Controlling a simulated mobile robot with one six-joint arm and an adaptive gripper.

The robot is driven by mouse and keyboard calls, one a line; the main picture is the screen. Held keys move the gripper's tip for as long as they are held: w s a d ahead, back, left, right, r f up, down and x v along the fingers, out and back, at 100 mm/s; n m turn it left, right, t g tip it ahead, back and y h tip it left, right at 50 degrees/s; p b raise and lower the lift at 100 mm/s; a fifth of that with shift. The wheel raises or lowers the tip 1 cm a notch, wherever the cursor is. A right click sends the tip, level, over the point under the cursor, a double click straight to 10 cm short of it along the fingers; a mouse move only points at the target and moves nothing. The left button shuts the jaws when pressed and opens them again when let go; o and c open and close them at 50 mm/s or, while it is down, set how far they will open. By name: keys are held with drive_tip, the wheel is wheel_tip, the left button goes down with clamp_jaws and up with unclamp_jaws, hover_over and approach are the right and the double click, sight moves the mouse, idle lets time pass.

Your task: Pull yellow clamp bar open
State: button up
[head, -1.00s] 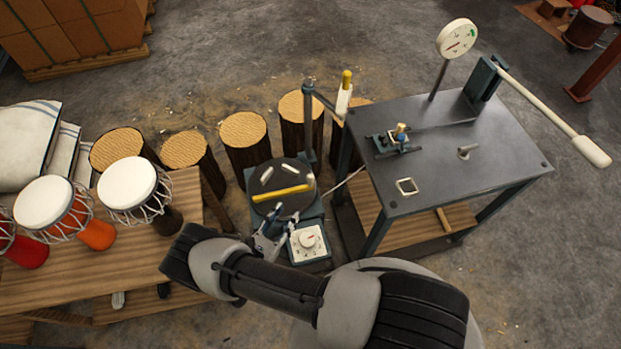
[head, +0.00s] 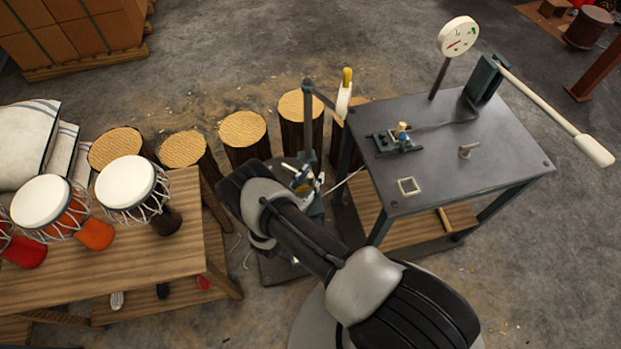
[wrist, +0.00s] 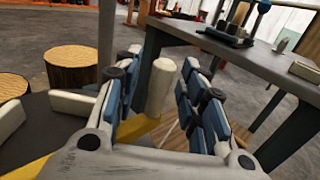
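The yellow clamp bar (wrist: 137,127) shows in the wrist view, partly hidden behind my gripper, with another stretch at the lower left. A cream upright peg (wrist: 161,85) stands at the bar's near-right end, between my gripper's blue-padded fingers. My gripper (wrist: 162,58) is open around this peg, with a visible gap on the left; I cannot tell whether the right pads touch it. In the head view my gripper (head: 308,180) is over the clamp stand, and my arm hides most of the stand, its dark round top and the bar.
A dark metal table (head: 450,165) with a dial gauge (head: 458,36) and a long white-gripped lever (head: 550,100) stands right. A post (head: 308,125) rises behind the clamp stand. Several log stools (head: 243,130) stand behind. A wooden bench (head: 100,270) with drums (head: 130,185) is left.

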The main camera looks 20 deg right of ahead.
clamp_jaws()
idle(0.4)
idle(0.4)
